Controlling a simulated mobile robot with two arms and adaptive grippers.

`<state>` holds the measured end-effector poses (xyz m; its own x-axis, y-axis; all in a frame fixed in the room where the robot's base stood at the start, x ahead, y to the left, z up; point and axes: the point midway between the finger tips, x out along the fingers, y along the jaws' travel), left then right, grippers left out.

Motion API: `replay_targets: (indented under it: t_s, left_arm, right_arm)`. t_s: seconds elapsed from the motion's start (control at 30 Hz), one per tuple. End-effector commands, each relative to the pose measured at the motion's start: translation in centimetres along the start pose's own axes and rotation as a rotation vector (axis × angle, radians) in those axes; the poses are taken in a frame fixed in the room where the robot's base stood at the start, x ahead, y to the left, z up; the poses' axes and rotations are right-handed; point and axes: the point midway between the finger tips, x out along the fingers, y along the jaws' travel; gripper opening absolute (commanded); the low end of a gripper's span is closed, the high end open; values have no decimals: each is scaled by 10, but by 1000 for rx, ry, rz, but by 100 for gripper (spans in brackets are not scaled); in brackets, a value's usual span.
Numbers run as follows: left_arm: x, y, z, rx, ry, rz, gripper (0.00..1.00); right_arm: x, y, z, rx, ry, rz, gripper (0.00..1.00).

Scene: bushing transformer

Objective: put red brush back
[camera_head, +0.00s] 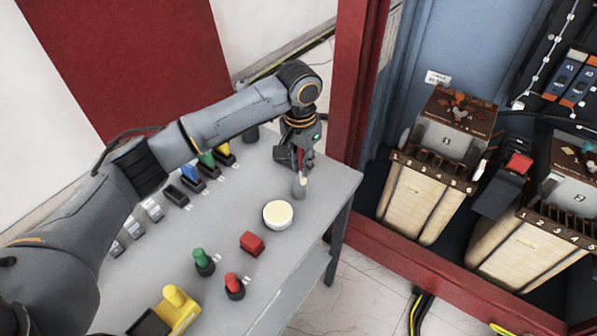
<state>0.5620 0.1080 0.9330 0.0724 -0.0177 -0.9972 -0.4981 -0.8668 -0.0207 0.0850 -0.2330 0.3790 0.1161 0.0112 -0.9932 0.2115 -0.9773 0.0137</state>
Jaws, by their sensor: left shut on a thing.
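My left gripper (301,164) is shut on the red brush (300,187), above the right end of the grey table (325,190). A strip of red shows between the fingers, and the brush's pale grey lower end points down below them. The fingers hide most of the brush. I cannot tell whether its lower end touches the table top. A round container with a cream top (278,214) is just in front of the brush. My right gripper is not in view.
Blue (190,175), green (207,159) and yellow (225,150) items sit in dark holders along the back. Nearer are a red block (252,243), a green-topped piece (203,261), a red-topped piece (234,286) and a yellow item (178,305). A red cabinet frame (351,90) stands to the right.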

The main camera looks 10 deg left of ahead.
Motion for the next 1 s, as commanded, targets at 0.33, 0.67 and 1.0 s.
replay_targets:
  t_s: [0.33,0.67,1.0]
  left_arm:
    - [42,-2,19,-8,-63,-8,30]
    - [43,0,19,-6,-66,-3,41]
    - [-1,0,15,-6,-65,-2,41]
  right_arm:
    - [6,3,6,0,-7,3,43]
    - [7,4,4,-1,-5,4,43]
    - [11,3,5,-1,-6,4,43]
